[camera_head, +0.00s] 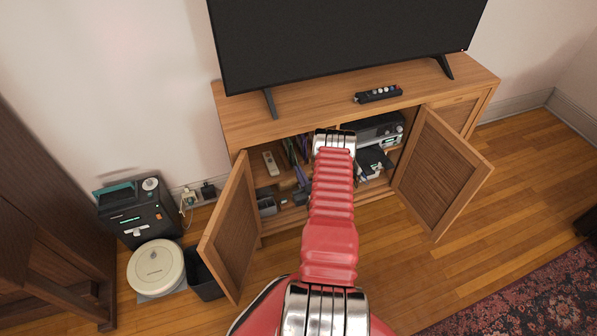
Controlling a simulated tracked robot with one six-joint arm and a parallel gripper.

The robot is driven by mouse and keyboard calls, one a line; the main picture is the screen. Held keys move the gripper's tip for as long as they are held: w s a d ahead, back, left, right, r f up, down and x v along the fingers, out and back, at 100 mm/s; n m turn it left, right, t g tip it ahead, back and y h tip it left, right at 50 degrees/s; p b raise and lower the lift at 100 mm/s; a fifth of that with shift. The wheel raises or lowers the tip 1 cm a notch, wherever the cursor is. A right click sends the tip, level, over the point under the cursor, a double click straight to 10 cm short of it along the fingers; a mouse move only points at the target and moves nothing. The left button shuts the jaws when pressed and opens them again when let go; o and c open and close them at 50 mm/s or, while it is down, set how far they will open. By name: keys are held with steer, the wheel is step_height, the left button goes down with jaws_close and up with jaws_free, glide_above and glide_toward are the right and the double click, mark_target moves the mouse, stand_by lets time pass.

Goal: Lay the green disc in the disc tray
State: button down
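My red arm reaches up the middle of the view to the open cabinet, and its metal joint covers part of the shelves. A black player with a dark flat part like an open disc tray (374,160) is in the right half of the cabinet, just right of my arm. Small pale and dark parts beside this tray seem to be my gripper (366,176), partly hidden by the arm. They are too small to show whether the fingers are open or shut. I cannot make out the green disc.
Cabinet doors stand open at left (232,228) and right (440,172). A silver-fronted device (374,129) sits above the tray. A white remote (270,163) and upright cases (290,150) are inside left. A robot vacuum (155,268) and black bin (205,277) stand left.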

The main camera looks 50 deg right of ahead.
steer(key=shift+v, duration=2.95)
stand_by(0.5)
steer(key=shift+s, duration=0.1)
